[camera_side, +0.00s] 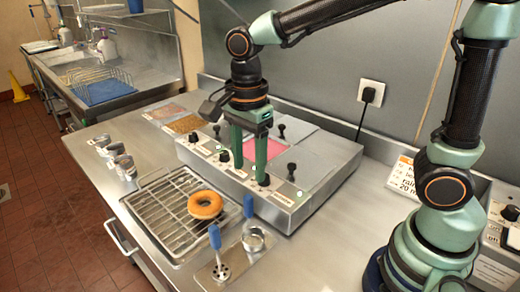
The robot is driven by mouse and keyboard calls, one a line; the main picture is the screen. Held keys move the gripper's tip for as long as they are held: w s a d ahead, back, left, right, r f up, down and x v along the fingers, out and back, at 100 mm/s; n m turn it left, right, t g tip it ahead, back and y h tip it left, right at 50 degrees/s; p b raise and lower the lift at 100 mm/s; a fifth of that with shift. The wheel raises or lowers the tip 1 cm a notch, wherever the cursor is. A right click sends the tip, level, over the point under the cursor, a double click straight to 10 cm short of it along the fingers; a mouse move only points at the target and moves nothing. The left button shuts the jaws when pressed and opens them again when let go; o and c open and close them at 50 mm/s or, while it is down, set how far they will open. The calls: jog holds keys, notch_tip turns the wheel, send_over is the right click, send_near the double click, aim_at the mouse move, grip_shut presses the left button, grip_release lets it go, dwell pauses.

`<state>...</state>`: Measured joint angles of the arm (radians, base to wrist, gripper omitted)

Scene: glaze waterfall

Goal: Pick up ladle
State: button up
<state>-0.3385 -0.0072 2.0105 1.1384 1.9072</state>
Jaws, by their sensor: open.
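The ladle (254,240) appears to be the blue-handled tool with a round metal cup at the front of the steel counter, its handle (248,206) pointing up. My gripper (250,172) points down with its two green fingers apart and nothing between them. It is in front of the glaze warmer's control face, above and behind the ladle handle in the picture. The fingers look clear of the handle. A second blue-handled tool (214,238) with a slotted metal end stands to the left of the ladle.
A glazed doughnut (206,205) lies on a wire rack in a tray (165,212), left of the tools. The glaze warmer (300,197) has knobs and a pink glaze well (287,137). Small metal cups (120,160) stand at the left. A white sign (402,178) is at right.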

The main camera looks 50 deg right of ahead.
aim_at(248, 208)
notch_tip(248, 208, down, 7)
jog(key=shift+r, duration=0.2)
jog(key=shift+a+f, duration=0.15)
jog(key=shift+f, duration=1.2)
jog(key=shift+a+f, duration=0.1)
jog(key=shift+f, duration=1.2)
grip_shut()
